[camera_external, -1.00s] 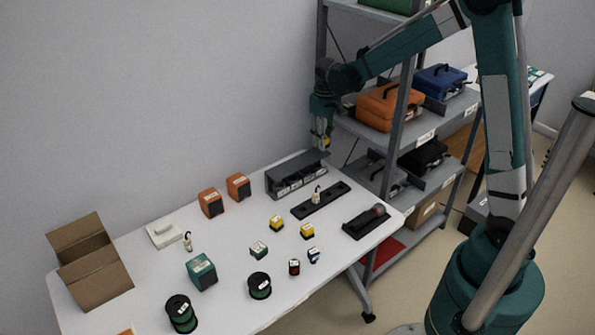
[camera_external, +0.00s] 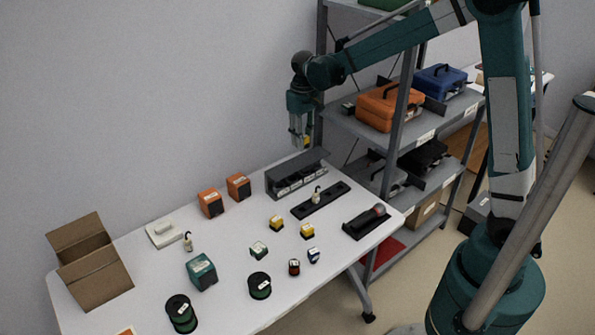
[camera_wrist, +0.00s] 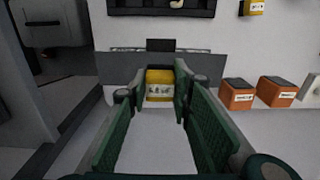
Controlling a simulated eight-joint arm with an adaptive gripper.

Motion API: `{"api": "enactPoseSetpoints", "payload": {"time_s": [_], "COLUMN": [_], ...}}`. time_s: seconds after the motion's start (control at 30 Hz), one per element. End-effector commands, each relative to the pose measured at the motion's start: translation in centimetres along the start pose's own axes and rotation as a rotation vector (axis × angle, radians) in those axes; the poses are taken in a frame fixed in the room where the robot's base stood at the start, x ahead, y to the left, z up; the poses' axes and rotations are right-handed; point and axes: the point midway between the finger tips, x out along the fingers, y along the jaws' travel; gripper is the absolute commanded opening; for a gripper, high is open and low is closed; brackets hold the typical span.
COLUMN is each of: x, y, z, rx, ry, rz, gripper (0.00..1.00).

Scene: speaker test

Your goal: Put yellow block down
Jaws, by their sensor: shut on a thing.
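My gripper (camera_external: 301,144) is raised above the far edge of the white table (camera_external: 230,235), over the grey bin rack (camera_external: 296,175). In the wrist view its green fingers (camera_wrist: 162,92) are shut on a yellow block (camera_wrist: 159,86) with a white label. A bit of that yellow shows at the fingertips in the external view (camera_external: 306,141). The block is in the air, clear of the table. Two other yellow blocks stand mid-table, one to the left (camera_external: 276,223) and one to the right (camera_external: 307,231).
Two orange blocks (camera_external: 210,202) (camera_external: 238,186) stand left of the rack. Black holders (camera_external: 320,199) (camera_external: 367,221) lie to its right. A grey shelf unit (camera_external: 365,128) rises behind. A cardboard box (camera_external: 95,278), green block (camera_external: 202,271) and spools (camera_external: 260,286) occupy the left and front.

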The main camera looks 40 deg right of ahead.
Motion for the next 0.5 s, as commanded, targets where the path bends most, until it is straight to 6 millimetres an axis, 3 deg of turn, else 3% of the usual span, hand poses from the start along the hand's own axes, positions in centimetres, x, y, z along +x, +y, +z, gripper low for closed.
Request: {"api": "enactPoseSetpoints", "payload": {"time_s": [0.5], "x": [0.0], "y": [-13.5], "z": [2.5], "rx": [-0.004], "ry": [0.000], "rz": [0.000], "gripper": [0.12]}}
